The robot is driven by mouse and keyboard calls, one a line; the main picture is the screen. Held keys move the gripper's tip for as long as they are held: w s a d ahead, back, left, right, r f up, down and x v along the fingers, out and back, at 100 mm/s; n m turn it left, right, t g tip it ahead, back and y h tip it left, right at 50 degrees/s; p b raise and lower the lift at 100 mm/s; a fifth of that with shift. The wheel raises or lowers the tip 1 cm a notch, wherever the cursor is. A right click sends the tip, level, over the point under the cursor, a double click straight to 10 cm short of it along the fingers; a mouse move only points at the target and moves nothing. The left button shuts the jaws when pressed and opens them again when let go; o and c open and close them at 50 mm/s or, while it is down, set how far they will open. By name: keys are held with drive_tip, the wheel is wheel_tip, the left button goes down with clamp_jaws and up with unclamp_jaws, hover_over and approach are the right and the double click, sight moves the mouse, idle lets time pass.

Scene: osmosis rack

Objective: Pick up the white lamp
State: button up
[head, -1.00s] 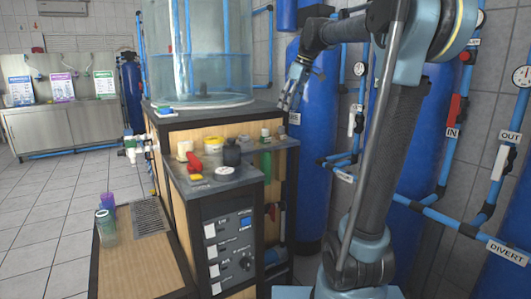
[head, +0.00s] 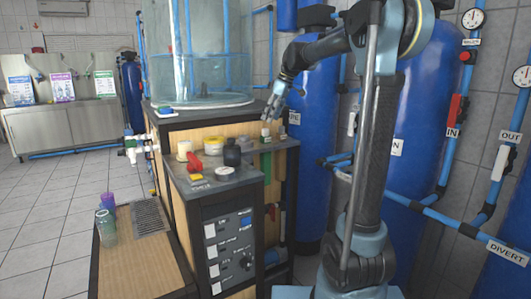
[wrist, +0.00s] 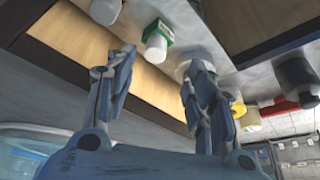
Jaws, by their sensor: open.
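My gripper (head: 273,112) is open and empty above the back ledge. In the wrist view its two fingers (wrist: 155,80) are spread apart. A white rounded thing (wrist: 186,70) is partly hidden behind the right finger; it may be the white lamp, but I cannot tell for sure. Another white thing (wrist: 105,9) is at the wrist view's top edge.
A clear tank (head: 205,60) stands behind. Blue cylinders (head: 310,150) and pipes are on the right.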

sight(266, 129)
drive_tip(key=shift+w+x, duration=0.2)
drive_tip(key=shift+x, duration=1.6)
drive_tip(key=shift+w+x, duration=0.15)
drive_tip(key=shift+x, duration=1.65)
drive_tip(key=shift+d, duration=0.1)
drive_tip(key=shift+c, duration=0.4)
drive_tip(key=shift+r, duration=0.1)
drive_tip(key=c, duration=0.8)
